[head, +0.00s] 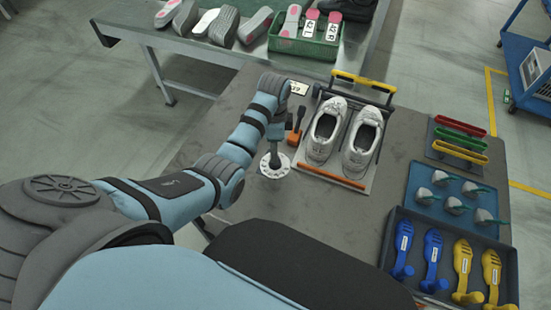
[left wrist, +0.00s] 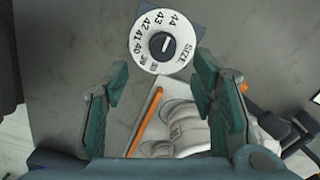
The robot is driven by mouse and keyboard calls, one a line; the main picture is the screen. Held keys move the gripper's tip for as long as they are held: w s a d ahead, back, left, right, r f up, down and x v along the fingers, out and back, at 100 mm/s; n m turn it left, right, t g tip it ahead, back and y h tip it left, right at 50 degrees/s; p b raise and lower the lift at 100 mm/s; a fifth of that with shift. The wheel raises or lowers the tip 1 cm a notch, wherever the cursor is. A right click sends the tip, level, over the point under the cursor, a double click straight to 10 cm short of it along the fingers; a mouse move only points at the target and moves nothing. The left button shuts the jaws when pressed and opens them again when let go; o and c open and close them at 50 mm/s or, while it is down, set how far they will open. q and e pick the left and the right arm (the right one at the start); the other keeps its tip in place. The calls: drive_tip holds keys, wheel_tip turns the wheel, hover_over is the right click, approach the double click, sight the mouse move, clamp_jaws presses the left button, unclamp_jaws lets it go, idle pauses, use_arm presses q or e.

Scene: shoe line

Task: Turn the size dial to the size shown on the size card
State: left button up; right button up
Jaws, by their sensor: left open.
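The size dial (left wrist: 148,62) is a white disc with sizes printed around a dark knob (left wrist: 161,46). A white mark on the knob points up and slightly right, towards about 43 or 44. In the head view the dial (head: 267,168) lies on the table left of the shoes, partly hidden by my left gripper (head: 276,157). In the left wrist view my left gripper (left wrist: 162,70) is open and empty, with the knob beyond its fingertips. The size card (head: 299,88) stands behind the gripper; its number is too small to read surely. My right gripper is not in view.
White shoes (head: 325,135) sit on a board with an orange bar (head: 331,178) in front, right of the dial. An orange-handled tool (head: 296,128) stands close beside my gripper. Trays (head: 448,195) fill the right side. Bare table lies in front of the dial.

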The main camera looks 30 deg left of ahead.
use_arm(q)
drive_tip(key=f, duration=0.2)
drive_tip(key=f+b, duration=0.1)
drive_tip(key=f, duration=0.4)
drive_tip(key=shift+w+b, duration=0.35)
drive_tip(key=shift+b, duration=0.05)
drive_tip(key=shift+f, duration=0.3)
drive_tip(key=shift+s, duration=0.1)
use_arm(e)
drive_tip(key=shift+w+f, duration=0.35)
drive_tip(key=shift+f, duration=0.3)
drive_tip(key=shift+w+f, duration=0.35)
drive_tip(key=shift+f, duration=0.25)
use_arm(q)
drive_tip(key=shift+r, duration=0.1)
drive_tip(key=c, duration=1.2)
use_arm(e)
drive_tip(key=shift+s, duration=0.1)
